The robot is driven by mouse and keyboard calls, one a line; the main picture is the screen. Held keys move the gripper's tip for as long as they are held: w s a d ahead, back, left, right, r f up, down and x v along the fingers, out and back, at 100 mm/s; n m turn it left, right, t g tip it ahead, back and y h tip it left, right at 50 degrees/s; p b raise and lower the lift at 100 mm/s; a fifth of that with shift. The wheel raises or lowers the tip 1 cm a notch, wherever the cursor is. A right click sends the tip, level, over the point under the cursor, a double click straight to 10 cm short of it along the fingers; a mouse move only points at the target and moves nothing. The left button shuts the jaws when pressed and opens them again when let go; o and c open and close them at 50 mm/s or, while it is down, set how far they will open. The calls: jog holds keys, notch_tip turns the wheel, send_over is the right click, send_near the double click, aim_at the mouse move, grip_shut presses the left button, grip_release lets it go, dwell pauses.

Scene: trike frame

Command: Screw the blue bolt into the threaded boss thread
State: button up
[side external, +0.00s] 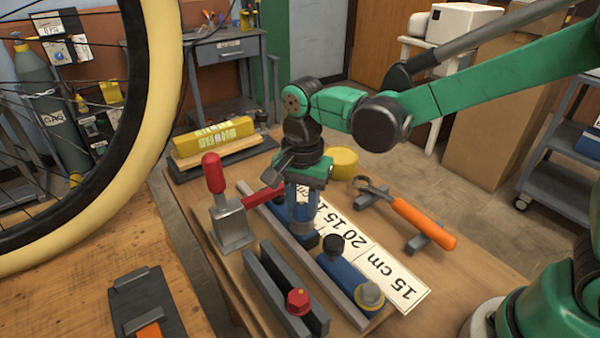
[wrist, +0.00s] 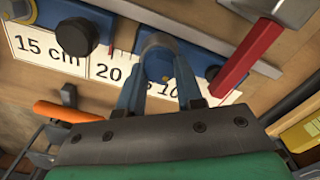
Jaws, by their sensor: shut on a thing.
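My gripper (side external: 303,212) points down over the rail fixture. Its two fingers also show in the wrist view (wrist: 160,62), closed around a blue part that I take to be the blue bolt (wrist: 157,66). The fingers hide most of this part, so its tip and thread do not show. In the side view a blue block of the fixture (side external: 307,240) lies right below the fingertips. I cannot make out the threaded boss; it may be hidden under the gripper. I cannot tell whether the bolt touches a thread.
A red-handled clamp (side external: 232,228) stands close left of my gripper. A blue block with a black knob (side external: 333,245) and a yellowish hex part (side external: 370,294) are in front. A red-topped part (side external: 298,301) sits by grey bars. An orange-handled wrench (side external: 420,222) rests at right, past white scale plates (side external: 390,275).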

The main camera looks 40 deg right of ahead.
aim_at(303, 206)
jog(key=shift+m, duration=0.5)
jog(key=o, duration=1)
notch_tip(303, 206, up, 12)
